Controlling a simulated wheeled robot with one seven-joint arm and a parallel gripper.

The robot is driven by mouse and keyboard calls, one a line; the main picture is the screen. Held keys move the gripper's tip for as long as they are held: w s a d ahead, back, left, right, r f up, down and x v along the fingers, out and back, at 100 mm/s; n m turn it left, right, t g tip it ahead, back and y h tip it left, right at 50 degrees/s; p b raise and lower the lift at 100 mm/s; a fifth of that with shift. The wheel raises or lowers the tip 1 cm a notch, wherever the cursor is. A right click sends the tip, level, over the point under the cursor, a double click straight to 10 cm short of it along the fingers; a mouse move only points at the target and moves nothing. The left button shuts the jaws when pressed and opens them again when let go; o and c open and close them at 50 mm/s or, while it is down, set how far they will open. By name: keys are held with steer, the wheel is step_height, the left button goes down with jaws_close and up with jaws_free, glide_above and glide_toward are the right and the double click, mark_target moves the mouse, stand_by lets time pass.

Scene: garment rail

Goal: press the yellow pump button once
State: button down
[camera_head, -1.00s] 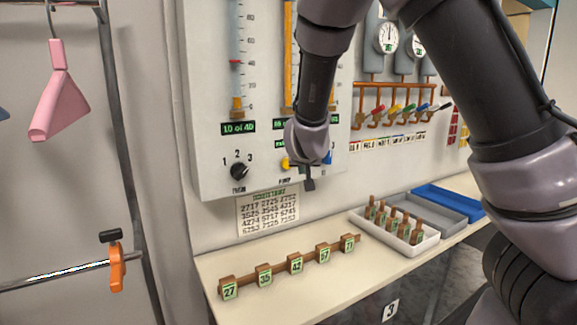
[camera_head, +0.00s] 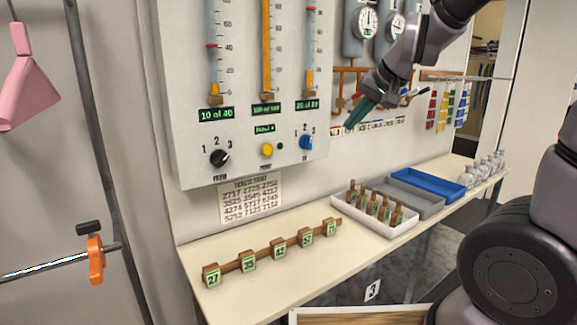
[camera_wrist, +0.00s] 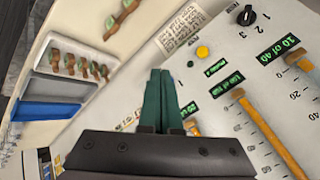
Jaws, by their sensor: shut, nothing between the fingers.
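The yellow pump button (camera_head: 267,149) is a small round button low on the white gauge panel (camera_head: 190,110), between a black knob (camera_head: 220,158) and a blue knob (camera_head: 305,142). It is uncovered and also shows in the wrist view (camera_wrist: 203,51). I cannot tell whether the button is pushed in.
Gauge columns with green displays rise above the knobs.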

steer(key=s+d+r+h, duration=0.1)
steer(key=s+d+r, duration=0.1)
steer(key=s+d, duration=0.2)
steer(key=s+d+r+m+h, duration=0.1)
steer(key=s+d+r, duration=0.2)
steer(key=s, duration=0.7)
steer(key=shift+s+d+r+h, duration=0.15)
steer(key=shift+s+d+h, duration=0.25)
steer(key=shift+d, duration=0.8)
steer(key=shift+t, duration=0.3)
